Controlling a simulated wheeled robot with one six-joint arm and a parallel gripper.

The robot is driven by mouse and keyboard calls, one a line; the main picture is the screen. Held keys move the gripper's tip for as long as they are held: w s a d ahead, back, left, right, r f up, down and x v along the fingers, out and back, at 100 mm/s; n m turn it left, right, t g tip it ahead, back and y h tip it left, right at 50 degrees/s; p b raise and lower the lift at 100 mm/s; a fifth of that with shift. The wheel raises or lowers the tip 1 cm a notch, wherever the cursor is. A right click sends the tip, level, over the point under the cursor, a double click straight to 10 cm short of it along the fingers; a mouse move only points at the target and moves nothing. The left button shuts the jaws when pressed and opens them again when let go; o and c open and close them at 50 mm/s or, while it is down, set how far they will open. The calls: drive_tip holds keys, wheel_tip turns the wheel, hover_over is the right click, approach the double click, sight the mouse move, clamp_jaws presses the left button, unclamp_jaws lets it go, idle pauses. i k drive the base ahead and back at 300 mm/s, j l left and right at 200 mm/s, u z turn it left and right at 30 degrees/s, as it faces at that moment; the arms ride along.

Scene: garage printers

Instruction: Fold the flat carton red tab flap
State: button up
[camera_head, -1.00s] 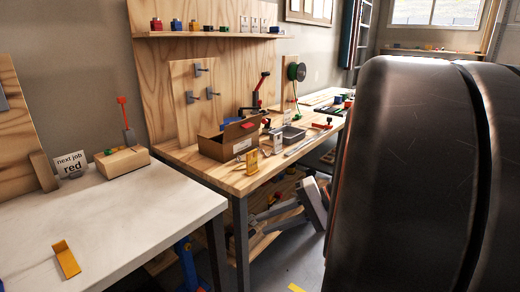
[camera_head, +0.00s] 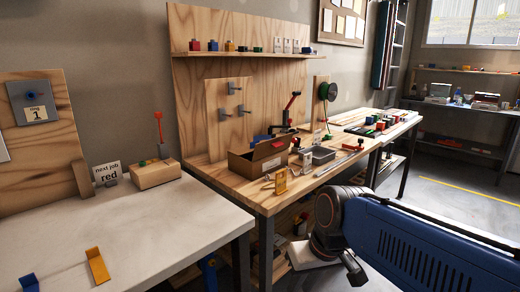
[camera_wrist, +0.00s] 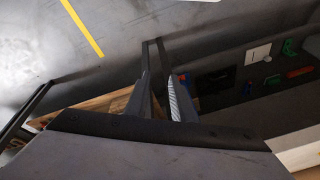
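The carton is a brown cardboard box (camera_head: 250,166) with raised walls, standing on the wooden bench (camera_head: 225,180). A small red patch (camera_head: 278,144) shows at its back right wall. I cannot tell whether it is the red tab flap or how far it is folded. My gripper's two dark fingers (camera_wrist: 152,42) show in the wrist view with a narrow gap and nothing between them. My arm reaches in from the right in the head view, its wrist in front of and below the bench's right part, apart from the carton. The carton is not identifiable in the wrist view.
A yellow stand (camera_head: 280,182) and a grey tray (camera_head: 319,155) stand near the carton. A white table (camera_head: 170,227) at left holds a "next job red" card (camera_head: 107,174) and a wooden block (camera_head: 155,174). The floor (camera_head: 430,190) at right is open.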

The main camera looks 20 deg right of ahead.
sight(264, 148)
drive_tip(key=z, duration=1.2)
drive_tip(key=j+z, duration=0.3)
drive_tip(key=j, duration=0.2)
drive_tip(key=k+j+z, duration=0.15)
drive_tip(key=j+z, duration=0.2)
drive_tip(key=k+j+z, duration=0.15)
drive_tip(key=j+z, duration=0.15)
drive_tip(key=j, duration=0.25)
